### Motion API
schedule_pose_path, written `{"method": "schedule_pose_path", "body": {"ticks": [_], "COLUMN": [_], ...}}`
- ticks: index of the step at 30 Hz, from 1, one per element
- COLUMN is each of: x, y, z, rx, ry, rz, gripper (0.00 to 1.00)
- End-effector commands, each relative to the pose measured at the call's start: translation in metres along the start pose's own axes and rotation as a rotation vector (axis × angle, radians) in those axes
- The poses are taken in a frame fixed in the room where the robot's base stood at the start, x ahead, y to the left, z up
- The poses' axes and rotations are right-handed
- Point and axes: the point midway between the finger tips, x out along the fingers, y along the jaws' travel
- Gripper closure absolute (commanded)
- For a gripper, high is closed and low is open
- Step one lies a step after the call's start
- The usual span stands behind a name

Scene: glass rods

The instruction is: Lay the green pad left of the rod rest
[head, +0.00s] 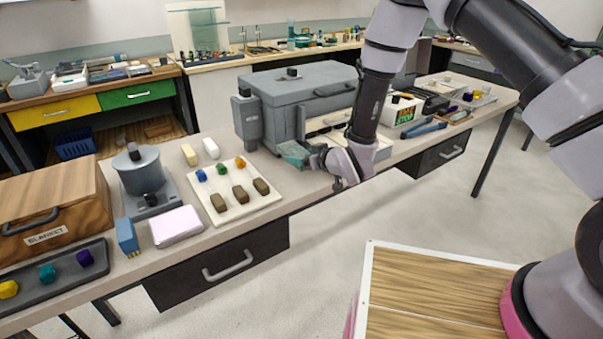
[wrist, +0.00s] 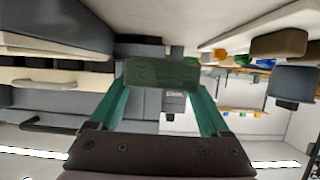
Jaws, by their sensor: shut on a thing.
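My gripper (head: 300,155) is shut on the green pad (wrist: 162,72), a dark green block held crosswise between its two teal fingers in the wrist view. In the head view the gripper is low at the front of the bench, just right of the cream board and before the grey kiln-like box. The pad is hard to tell from the teal fingers there. I cannot tell for sure which thing is the rod rest.
The grey box (head: 297,100) stands behind my gripper. A pink-white block (head: 176,226), a blue block (head: 127,237), a grey pot (head: 141,170) and a wooden blanket box (head: 50,205) stand to the left. A blue tool (head: 424,128) lies to the right.

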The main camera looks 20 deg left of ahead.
Motion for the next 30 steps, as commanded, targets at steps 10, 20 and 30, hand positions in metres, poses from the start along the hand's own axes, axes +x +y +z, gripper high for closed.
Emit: {"method": "schedule_pose_path", "body": {"ticks": [10, 20, 30], "x": [0.013, 0.022, 0.023], "y": [0.000, 0.001, 0.001], "z": [0.035, 0.052, 0.055], "rx": [0.000, 0.000, 0.000], "ry": [-0.003, 0.001, 0.001], "rz": [0.000, 0.001, 0.001], "gripper": [0.74, 0.74, 0.00]}}
